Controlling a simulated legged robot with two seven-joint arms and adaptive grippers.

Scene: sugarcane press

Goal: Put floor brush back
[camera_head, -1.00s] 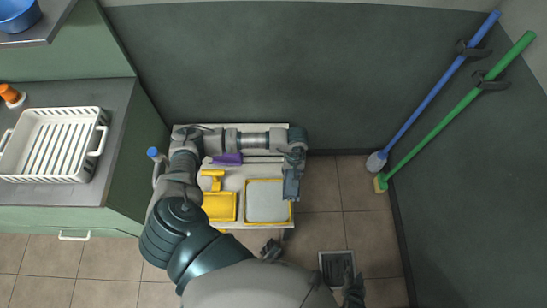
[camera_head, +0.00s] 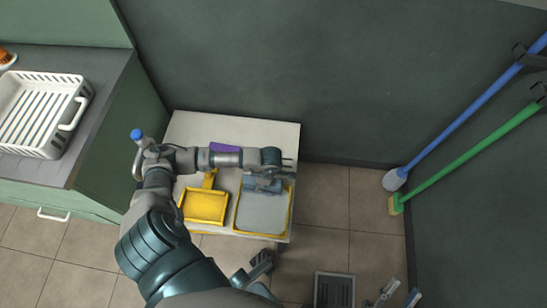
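Two long-handled brushes lean along the right wall. One has a blue handle (camera_head: 470,112) and a grey round head (camera_head: 394,180). My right gripper (camera_head: 400,296) is at the bottom edge, fingers apart and empty, well away from both brushes.
A low white table (camera_head: 230,128) holds a yellow dustpan-like item (camera_head: 205,207), a yellow-rimmed grey tray (camera_head: 262,215) and a purple item (camera_head: 223,147). A white rack (camera_head: 38,112) sits on the left counter. Floor below the brushes is clear.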

